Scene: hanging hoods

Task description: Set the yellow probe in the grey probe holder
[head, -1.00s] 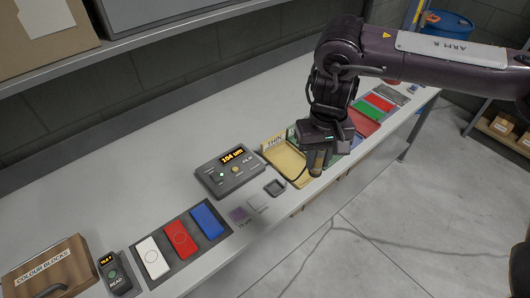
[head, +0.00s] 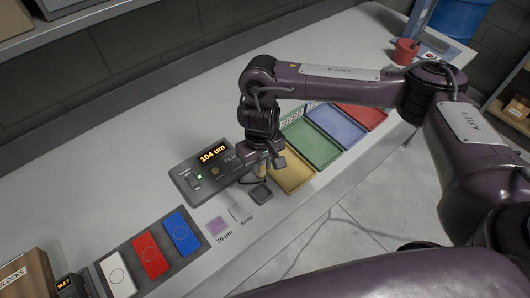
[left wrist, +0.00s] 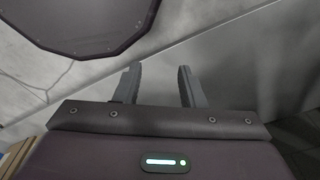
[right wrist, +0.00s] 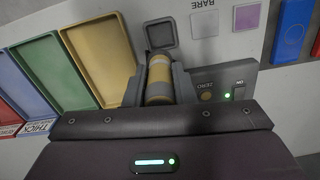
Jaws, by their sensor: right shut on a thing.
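The yellow probe (right wrist: 159,77) is a short yellow cylinder with paler bands. My right gripper (right wrist: 158,82) is shut on it, one finger on each side. In the head view my right gripper (head: 264,168) is low over the bench beside the film gauge (head: 205,183), and it mostly hides the probe. The grey probe holder (head: 259,193) is a small square frame just in front of the gripper. In the right wrist view the holder (right wrist: 160,33) is just beyond the probe's far end; I cannot tell whether they touch. My left gripper (left wrist: 159,86) is open and empty.
Yellow, green, blue and red trays (head: 318,145) line the bench to the right. A bare plate (head: 240,212), a 75 um purple plate (head: 218,226) and white, red and blue blocks (head: 150,256) lie to the left. The gauge reads 104 um.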

